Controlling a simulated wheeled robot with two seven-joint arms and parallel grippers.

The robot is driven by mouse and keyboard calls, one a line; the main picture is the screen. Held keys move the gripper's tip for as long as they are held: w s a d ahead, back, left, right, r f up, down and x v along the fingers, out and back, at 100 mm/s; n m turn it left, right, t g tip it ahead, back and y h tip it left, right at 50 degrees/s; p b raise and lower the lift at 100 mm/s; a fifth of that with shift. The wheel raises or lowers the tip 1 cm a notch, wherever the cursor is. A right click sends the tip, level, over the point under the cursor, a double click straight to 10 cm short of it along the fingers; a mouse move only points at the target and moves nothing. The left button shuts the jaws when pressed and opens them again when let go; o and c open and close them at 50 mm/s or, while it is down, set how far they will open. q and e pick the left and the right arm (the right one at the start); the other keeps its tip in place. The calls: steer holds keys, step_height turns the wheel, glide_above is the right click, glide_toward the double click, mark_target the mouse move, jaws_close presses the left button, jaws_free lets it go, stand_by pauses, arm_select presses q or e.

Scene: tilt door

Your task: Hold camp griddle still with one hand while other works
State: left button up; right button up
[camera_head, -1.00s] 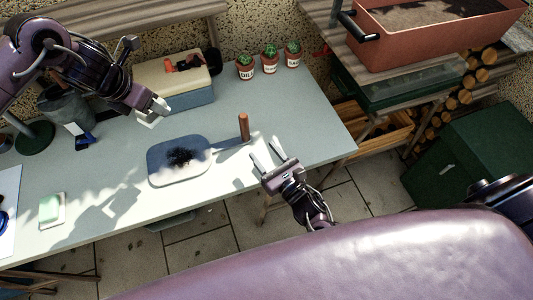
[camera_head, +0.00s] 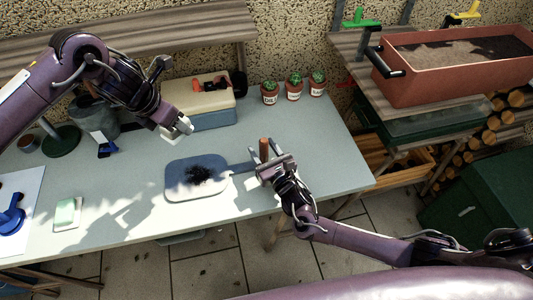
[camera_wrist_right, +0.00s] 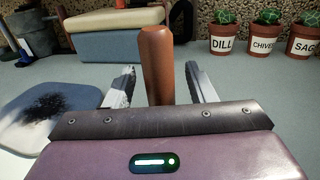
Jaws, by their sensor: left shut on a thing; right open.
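The camp griddle (camera_head: 183,186) is a flat blue-grey plate with a dark charred patch, lying on the table. Its short arm runs right to an upright brown wooden handle (camera_head: 264,147). In the right wrist view the handle (camera_wrist_right: 156,62) stands between the two open fingers of my right gripper (camera_wrist_right: 160,85), with a gap on each side. My right gripper (camera_head: 268,160) is open around the handle in the head view. My left gripper (camera_head: 180,131) is above the table, up and left of the griddle, shut on a small white thing (camera_head: 172,136), partly hidden.
A cream and blue box (camera_head: 213,117) stands behind the griddle. Several labelled potted plants (camera_head: 294,87) line the back edge. A green sponge on a dish (camera_head: 67,213) lies at the left front. The table right of the handle is clear.

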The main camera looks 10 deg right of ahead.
jaws_close()
stand_by(0.3)
steer(key=shift+s+f, duration=0.1)
steer(key=shift+f, duration=0.05)
stand_by(1.0)
